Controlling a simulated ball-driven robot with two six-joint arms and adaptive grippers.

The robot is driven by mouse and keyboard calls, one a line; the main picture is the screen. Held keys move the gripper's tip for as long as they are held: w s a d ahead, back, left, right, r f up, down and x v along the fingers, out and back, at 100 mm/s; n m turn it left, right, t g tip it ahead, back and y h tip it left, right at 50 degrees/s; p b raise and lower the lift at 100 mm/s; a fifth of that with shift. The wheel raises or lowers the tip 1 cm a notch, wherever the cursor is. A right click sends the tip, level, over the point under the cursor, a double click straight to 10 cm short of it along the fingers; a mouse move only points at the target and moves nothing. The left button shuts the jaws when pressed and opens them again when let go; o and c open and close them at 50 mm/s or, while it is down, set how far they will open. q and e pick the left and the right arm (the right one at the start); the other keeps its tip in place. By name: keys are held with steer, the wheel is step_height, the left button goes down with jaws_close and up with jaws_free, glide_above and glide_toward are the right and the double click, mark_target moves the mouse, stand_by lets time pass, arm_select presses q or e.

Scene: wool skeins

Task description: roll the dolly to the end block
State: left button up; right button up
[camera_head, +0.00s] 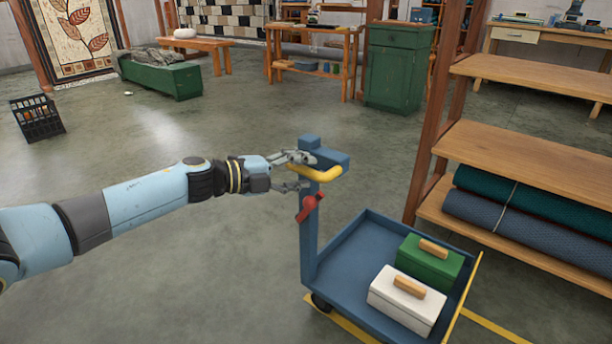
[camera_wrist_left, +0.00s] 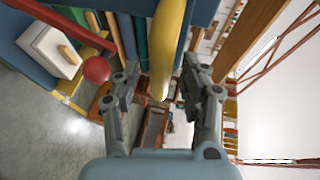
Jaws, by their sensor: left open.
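The dolly (camera_head: 345,262) is a blue tray cart with a blue upright post, at the lower right of the head view. Its yellow handle (camera_head: 328,174) curves out near the post top, and a red lever (camera_head: 309,206) sits below. My left gripper (camera_head: 304,173) is open at the handle. In the left wrist view, the yellow handle (camera_wrist_left: 165,45) runs between the two spread fingers; I cannot tell whether either touches it. The red lever's ball (camera_wrist_left: 96,69) shows beside the left finger there. I cannot make out an end block. My right gripper is not in view.
A green box (camera_head: 428,265) and a white box (camera_head: 405,305) ride in the tray. A wooden shelf (camera_head: 530,155) with rolled fabric stands close on the right. Yellow floor lines (camera_head: 495,326) run by the dolly. The floor to its left is open, with a black crate (camera_head: 37,117) far left.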

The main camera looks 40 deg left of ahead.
arm_select(q)
steer(key=shift+w+d+f, duration=0.15)
steer(key=shift+w+d, duration=0.2)
steer(key=shift+w, duration=0.25)
jaws_close()
